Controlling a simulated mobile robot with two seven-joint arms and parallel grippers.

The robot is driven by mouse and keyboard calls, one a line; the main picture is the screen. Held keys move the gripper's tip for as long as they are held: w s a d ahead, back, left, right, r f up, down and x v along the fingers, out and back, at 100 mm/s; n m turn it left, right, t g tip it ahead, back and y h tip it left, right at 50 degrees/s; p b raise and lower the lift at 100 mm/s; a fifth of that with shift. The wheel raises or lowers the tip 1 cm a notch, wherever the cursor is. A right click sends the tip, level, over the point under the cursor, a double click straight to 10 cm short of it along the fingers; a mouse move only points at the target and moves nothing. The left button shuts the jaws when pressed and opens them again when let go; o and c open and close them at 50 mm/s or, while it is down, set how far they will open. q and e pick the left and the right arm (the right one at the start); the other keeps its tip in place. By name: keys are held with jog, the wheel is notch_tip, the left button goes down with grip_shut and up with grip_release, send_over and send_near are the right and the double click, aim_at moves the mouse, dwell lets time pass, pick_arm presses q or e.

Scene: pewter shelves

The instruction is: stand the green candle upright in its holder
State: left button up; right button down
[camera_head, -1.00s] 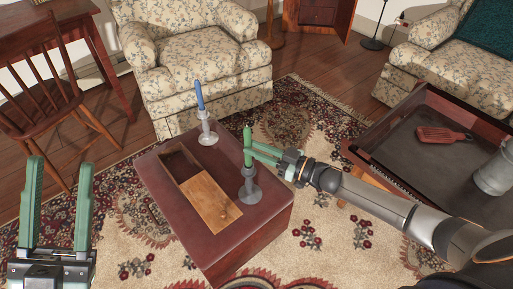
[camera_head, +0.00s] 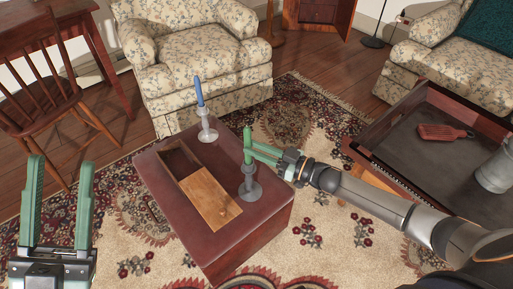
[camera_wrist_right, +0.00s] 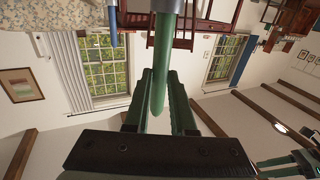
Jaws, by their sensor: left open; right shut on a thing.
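The green candle (camera_head: 247,146) stands upright over the grey holder (camera_head: 250,190) on the dark red chest. Its lower end meets the top of the holder; I cannot tell how deep it sits. My right gripper (camera_head: 254,149) is shut on the candle, coming from the right. My left gripper (camera_head: 61,163) is open and empty at the left, away from the chest.
A blue candle (camera_head: 199,95) stands in a pale holder (camera_head: 208,134) at the chest's far edge. A box with a wooden lid (camera_head: 209,199) is beside the grey holder.

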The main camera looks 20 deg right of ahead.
pick_arm(q)
jog(key=shift+f+b, duration=0.6)
jog(key=shift+f, duration=0.05)
pick_arm(e)
jog(key=shift+f, duration=0.95)
jog(key=c, duration=0.7)
grip_release()
pick_arm(q)
jog(key=w+n+y+p, duration=0.2)
jog(key=y, duration=0.1)
jog(key=shift+w+a+f+p, duration=0.2)
jog(key=shift+f+p, duration=0.15)
jog(key=shift+p, duration=0.05)
pick_arm(e)
jog(key=v, duration=1.2)
jog(key=shift+s+d+r, duration=0.1)
jog(key=shift+s+d, duration=0.05)
jog(key=shift+d, duration=0.1)
